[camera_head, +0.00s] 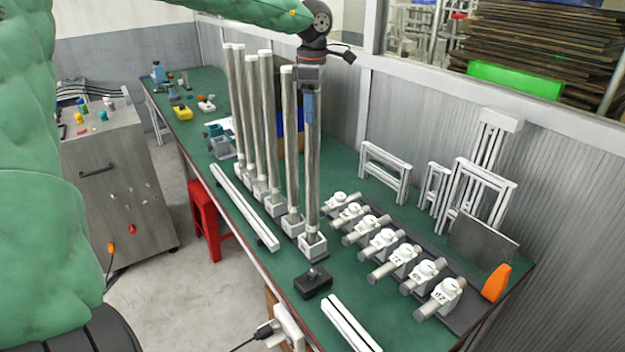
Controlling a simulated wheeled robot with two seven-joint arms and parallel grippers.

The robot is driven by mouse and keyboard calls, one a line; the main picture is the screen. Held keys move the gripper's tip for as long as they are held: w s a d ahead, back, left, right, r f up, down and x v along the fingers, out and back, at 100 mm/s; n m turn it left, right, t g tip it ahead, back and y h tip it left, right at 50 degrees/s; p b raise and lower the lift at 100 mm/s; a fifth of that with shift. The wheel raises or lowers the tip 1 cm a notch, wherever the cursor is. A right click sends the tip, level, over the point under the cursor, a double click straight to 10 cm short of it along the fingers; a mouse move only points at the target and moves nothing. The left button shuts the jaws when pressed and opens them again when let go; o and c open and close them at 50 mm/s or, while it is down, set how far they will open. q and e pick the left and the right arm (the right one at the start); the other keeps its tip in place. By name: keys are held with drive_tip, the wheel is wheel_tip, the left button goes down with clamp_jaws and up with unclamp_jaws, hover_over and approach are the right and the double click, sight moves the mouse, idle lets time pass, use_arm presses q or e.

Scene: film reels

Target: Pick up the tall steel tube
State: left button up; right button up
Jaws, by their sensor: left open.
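Several tall steel tubes stand upright in a row of white square holders on the green workbench. The nearest tall steel tube (312,170) stands in the front holder (312,245), with another tube (289,150) just behind it to the left. My left arm, in a green cover, reaches in from the left across the top. My left gripper (309,105) points down and is open at the upper end of the nearest tube, overlapping it in the picture. The top of that tube is hidden behind the gripper, and contact cannot be told. My right gripper is out of view.
Numbered white clamps (383,238) with short grey rods lie in a row to the right. White frames (478,195) stand by the wall. A white rail (245,205) lies left of the tubes, and a black block (313,283) lies in front.

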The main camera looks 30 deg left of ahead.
use_arm(q)
clamp_jaws()
drive_tip(key=shift+r, duration=0.1)
idle(0.4)
